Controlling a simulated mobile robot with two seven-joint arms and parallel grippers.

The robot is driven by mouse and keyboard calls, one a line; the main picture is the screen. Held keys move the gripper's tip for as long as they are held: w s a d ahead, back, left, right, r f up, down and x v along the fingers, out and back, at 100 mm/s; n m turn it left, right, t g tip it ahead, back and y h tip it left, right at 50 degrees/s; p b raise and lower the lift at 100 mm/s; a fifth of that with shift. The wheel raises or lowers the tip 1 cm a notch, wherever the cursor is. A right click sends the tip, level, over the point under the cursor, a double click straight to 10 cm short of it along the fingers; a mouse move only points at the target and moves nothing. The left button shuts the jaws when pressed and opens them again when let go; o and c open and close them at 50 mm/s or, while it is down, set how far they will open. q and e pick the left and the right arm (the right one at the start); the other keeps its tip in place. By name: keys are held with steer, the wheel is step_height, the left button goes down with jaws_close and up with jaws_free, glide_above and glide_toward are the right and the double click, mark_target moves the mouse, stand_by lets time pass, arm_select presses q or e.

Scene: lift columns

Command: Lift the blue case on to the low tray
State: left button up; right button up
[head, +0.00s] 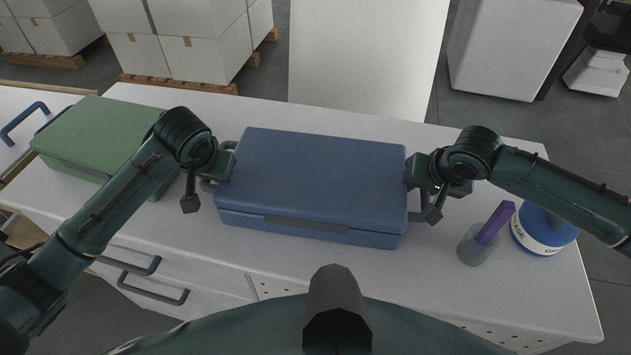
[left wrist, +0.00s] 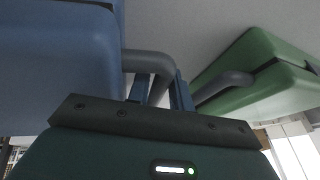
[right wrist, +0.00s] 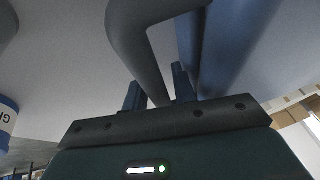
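The blue case (head: 310,185) lies flat, with its lid shut, over the white worktop in the middle of the head view. I cannot tell whether it touches the top. My left gripper (head: 213,172) is at its left end, with the fingers (left wrist: 160,92) closed around a grey side handle (left wrist: 150,62). My right gripper (head: 419,190) is at the right end, its fingers (right wrist: 158,90) closed around the other handle (right wrist: 140,45). The handles are partly hidden by the grippers in the head view. I cannot make out a low tray in any view.
A green case (head: 95,138) stands on the worktop (head: 270,110) at left, close to my left arm. A grey cup with a purple item (head: 493,222) and a blue-and-white tub (head: 545,232) stand at right, near my right arm. White boxes stand behind.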

arm_select(q)
steer(key=shift+c, duration=0.4)
arm_select(e)
steer(key=shift+c, duration=0.6)
arm_select(q)
jaws_close()
arm_select(e)
jaws_close()
arm_select(q)
steer(key=shift+w+r, duration=0.25)
steer(key=shift+r, duration=0.05)
arm_select(e)
steer(key=shift+w+r, duration=0.25)
steer(key=shift+r, duration=0.05)
